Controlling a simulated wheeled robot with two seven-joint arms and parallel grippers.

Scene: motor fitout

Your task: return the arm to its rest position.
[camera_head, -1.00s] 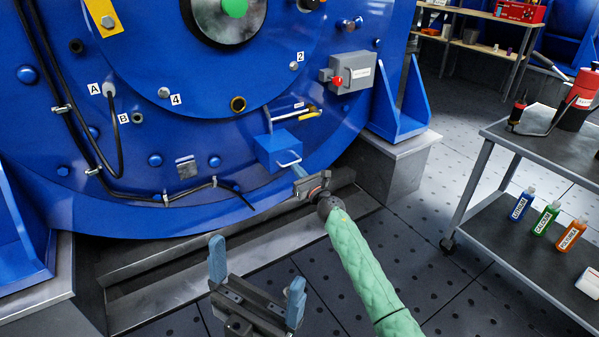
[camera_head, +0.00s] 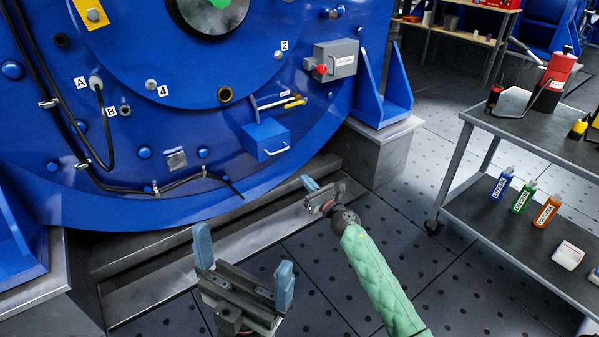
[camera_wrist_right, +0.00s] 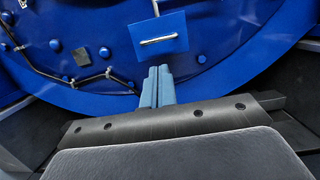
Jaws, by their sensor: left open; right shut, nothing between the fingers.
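My right gripper (camera_head: 309,183), at the end of the green-sleeved arm (camera_head: 372,268), has its blue fingers together with nothing between them. It is in front of the blue machine (camera_head: 330,110), to the lower right of a small blue box with a handle (camera_head: 265,141) and apart from it. In the right wrist view the shut fingers (camera_wrist_right: 157,86) point towards the machine, below the blue box (camera_wrist_right: 158,33). My left gripper (camera_head: 243,262) is open and empty at the bottom of the head view, its blue fingers wide apart.
A grey metal step (camera_head: 150,285) runs along the machine's foot. A grey box with a red knob (camera_head: 335,62) sits on the machine. A cart (camera_head: 500,127) with several bottles stands at the right. Open floor (camera_head: 430,290) lies between.

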